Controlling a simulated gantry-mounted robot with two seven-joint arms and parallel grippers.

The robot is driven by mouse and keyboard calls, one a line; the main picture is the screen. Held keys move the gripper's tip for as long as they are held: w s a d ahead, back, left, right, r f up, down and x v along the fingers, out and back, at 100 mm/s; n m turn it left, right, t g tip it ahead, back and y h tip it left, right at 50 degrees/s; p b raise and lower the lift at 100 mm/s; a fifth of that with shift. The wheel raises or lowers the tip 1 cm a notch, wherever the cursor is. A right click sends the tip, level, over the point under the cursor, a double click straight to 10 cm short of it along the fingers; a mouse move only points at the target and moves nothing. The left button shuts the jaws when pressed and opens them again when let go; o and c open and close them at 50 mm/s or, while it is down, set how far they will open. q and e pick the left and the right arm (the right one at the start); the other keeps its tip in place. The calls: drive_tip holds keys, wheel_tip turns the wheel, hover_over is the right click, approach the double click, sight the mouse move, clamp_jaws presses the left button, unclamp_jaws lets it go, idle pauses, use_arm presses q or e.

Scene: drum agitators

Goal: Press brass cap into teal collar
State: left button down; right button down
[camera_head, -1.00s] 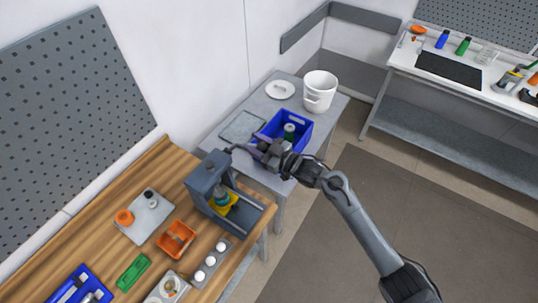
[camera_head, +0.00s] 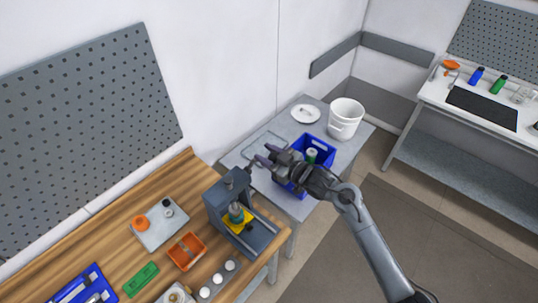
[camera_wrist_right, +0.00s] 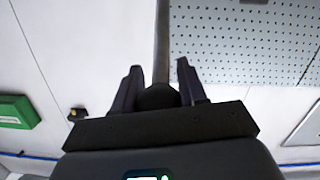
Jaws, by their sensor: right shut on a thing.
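A grey arbor press (camera_head: 216,207) stands on the wooden bench. Under its ram, a teal collar (camera_head: 236,211) sits upright on a yellow fixture (camera_head: 238,224). I cannot make out the brass cap; the ram and press frame hide the collar's top. My right gripper (camera_head: 264,160) is up and to the right of the press top, at the lever end. In the right wrist view, its fingers (camera_wrist_right: 159,80) are on either side of a dark round knob (camera_wrist_right: 158,97), with a grey bar rising behind it. My left gripper is out of view.
A blue crate (camera_head: 321,147) with a green-and-white item stands on the grey table below my right arm, beside a white bucket (camera_head: 346,117). On the bench are an orange tray (camera_head: 187,250), a grey plate (camera_head: 160,225) with small parts, and a green block (camera_head: 141,279).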

drive_tip(key=shift+s+f, duration=0.1)
drive_tip(key=shift+f, duration=0.6)
drive_tip(key=c, duration=1)
unclamp_jaws()
drive_tip(key=o, duration=0.3)
drive_tip(key=shift+a+r, duration=0.15)
drive_tip(key=shift+r, duration=0.05)
drive_tip(key=shift+o, duration=0.2)
drive_tip(key=shift+r, duration=0.15)
drive_tip(key=b+v, duration=0.2)
drive_tip(key=v, duration=0.8)
drive_tip(key=shift+s+d+r, duration=0.15)
drive_tip(key=shift+d+r, duration=0.05)
drive_tip(key=shift+d, duration=0.1)
